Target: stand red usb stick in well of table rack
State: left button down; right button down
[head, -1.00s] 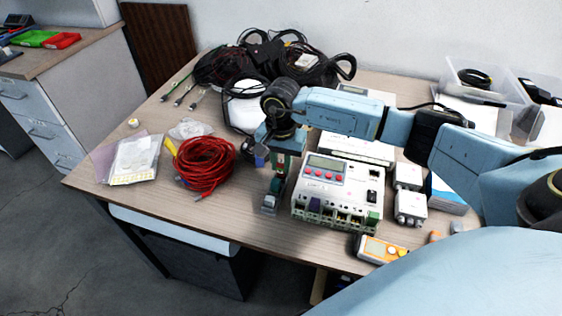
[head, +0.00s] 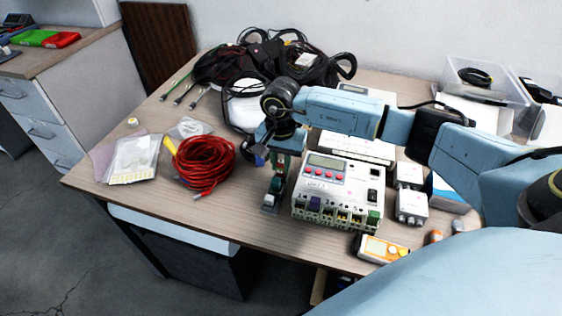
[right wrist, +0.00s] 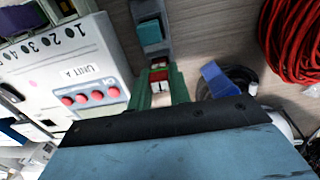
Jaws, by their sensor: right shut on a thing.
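The red USB stick (right wrist: 158,75) shows as a small red piece between the green fingers of my right gripper (right wrist: 160,92) in the right wrist view. The gripper is shut on it. The table rack (right wrist: 152,30), a narrow grey and teal block, lies just beyond the fingertips. In the head view the right gripper (head: 280,168) points down over the table, close behind the rack (head: 271,199). The fingers hide most of the stick, and I cannot tell whether its end is inside a well. My left gripper is not in view.
A white control unit (head: 338,188) stands close right of the gripper. A red cable coil (head: 205,163) lies to the left, and a blue object (right wrist: 215,80) is near the fingers. An orange meter (head: 382,248) sits at the front edge. Bare tabletop (head: 235,215) lies left of the rack.

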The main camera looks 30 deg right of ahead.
jog(key=shift+f+b, duration=0.35)
jog(key=shift+b, duration=0.15)
dwell(0.8)
jog(key=c, duration=1.2)
grip_release()
jog(key=shift+o, duration=0.7)
jog(key=shift+r+p, duration=2.25)
jog(key=shift+r, duration=1.35)
